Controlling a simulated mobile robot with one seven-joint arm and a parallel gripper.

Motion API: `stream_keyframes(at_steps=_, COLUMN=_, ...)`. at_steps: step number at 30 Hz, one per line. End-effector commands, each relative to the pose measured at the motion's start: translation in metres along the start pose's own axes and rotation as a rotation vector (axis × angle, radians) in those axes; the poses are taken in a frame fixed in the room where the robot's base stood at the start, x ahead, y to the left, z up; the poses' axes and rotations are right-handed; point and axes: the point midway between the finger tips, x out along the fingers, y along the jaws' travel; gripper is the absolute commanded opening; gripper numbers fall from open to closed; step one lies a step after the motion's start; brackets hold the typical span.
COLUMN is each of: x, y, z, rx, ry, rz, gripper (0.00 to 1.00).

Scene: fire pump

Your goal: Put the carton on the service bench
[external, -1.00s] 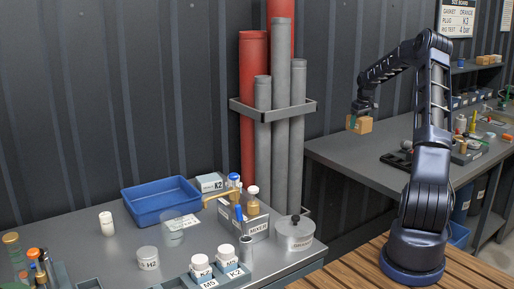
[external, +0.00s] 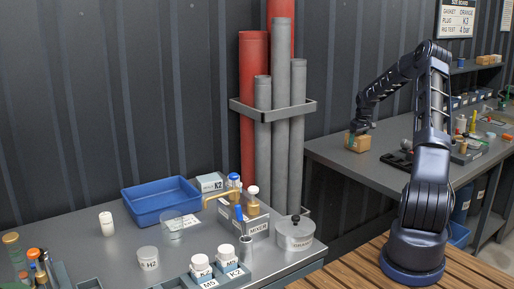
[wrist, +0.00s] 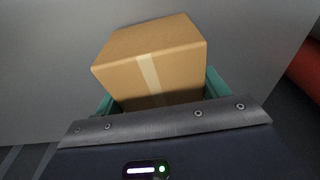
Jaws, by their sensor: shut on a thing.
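The carton (external: 357,143) is a small brown box with a pale tape strip. It is at the left end of the grey bench (external: 336,156) on the right, over or on its top; I cannot tell whether it touches. My gripper (external: 358,133) points down from above and is shut on the carton. In the wrist view the carton (wrist: 150,62) sits between the teal fingers of my gripper (wrist: 160,95), one on each side. Its lower part is hidden by the gripper body.
A dark tray (external: 397,160) lies right of the carton on the bench, with bottles and tools farther right. Grey and red pipes (external: 281,100) stand in a rack to the left. Another bench at front left holds a blue bin (external: 160,201), jars and a mixer block.

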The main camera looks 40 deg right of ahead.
Motion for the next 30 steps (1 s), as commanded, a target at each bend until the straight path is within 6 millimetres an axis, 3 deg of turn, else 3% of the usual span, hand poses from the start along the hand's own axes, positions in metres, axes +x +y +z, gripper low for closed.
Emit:
stream_keyframes(at_steps=5, x=0.003, y=0.0, z=0.0, rx=-0.001, ry=0.0, rz=0.0, gripper=0.46)
stream_keyframes(at_steps=6, x=0.003, y=0.0, z=0.0, rx=-0.001, ry=0.0, rz=0.0, gripper=0.78)
stream_keyframes(at_steps=9, x=0.003, y=0.0, z=0.0, rx=-0.001, ry=0.0, rz=0.0, gripper=0.94)
stream_keyframes(at_steps=20, x=-0.002, y=0.0, z=0.0, rx=0.0, ry=0.0, rz=0.001, gripper=0.94)
stream_keyframes(at_steps=26, x=-0.029, y=0.001, z=-0.001, rx=0.001, ry=0.002, rz=0.003, gripper=0.94)
stream_keyframes(at_steps=30, x=-0.058, y=0.001, z=-0.001, rx=0.0, ry=0.002, rz=0.003, gripper=0.94)
